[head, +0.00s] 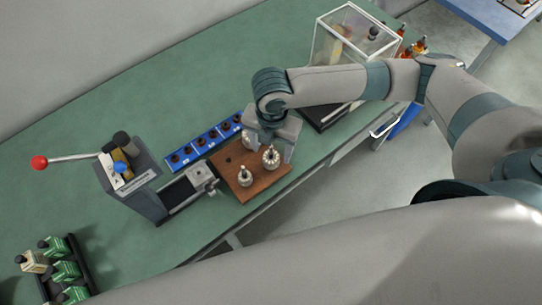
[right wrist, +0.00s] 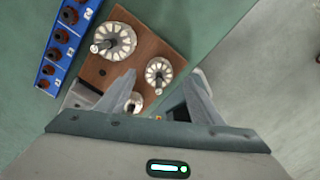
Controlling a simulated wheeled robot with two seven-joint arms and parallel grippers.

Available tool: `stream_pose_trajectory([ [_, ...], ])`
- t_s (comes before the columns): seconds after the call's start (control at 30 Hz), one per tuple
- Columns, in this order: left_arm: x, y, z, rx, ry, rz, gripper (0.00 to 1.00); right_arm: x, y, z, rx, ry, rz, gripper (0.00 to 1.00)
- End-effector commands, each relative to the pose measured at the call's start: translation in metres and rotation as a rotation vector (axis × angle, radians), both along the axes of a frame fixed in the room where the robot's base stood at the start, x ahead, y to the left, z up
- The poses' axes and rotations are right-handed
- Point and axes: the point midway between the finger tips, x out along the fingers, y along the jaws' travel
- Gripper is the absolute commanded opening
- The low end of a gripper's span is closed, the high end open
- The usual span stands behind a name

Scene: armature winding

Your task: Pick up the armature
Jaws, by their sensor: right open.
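Three silver armatures with dark shafts sit on a brown wooden board (head: 258,187). One armature (head: 270,155) stands near the board's right side, another (head: 245,177) at its front left, and a third (head: 248,140) at the back, partly hidden by my gripper. My right gripper (head: 274,150) is open above the board, over the back and right armatures. In the right wrist view, one armature (right wrist: 158,70) shows between and just beyond the fingertips. A larger one (right wrist: 115,40) lies to the upper left. Another (right wrist: 133,102) is partly hidden behind the left finger. My left gripper is out of view.
A blue strip of sockets (head: 205,142) lies behind the board. A lever press with a red knob (head: 130,180) stands left, with a slide and clamp beside the board. A clear case (head: 345,40) stands at the back right.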

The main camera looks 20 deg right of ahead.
Motion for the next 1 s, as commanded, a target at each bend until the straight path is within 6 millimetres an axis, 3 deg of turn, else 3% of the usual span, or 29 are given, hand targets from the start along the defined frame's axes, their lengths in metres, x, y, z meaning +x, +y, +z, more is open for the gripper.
stream_pose_trajectory([
  [0.13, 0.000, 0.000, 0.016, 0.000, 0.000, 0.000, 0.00, 0.000, 0.001, -0.015, -0.002, 0.003, -0.001, 0.61],
  [0.33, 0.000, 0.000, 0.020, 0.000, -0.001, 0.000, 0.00, 0.001, 0.001, -0.037, -0.002, 0.003, 0.000, 0.61],
  [0.83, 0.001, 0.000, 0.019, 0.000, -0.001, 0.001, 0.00, 0.001, 0.002, -0.040, -0.001, 0.001, 0.001, 0.61],
  [1.0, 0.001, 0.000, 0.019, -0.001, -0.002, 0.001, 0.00, 0.001, 0.001, -0.040, -0.001, 0.001, 0.001, 0.22],
])
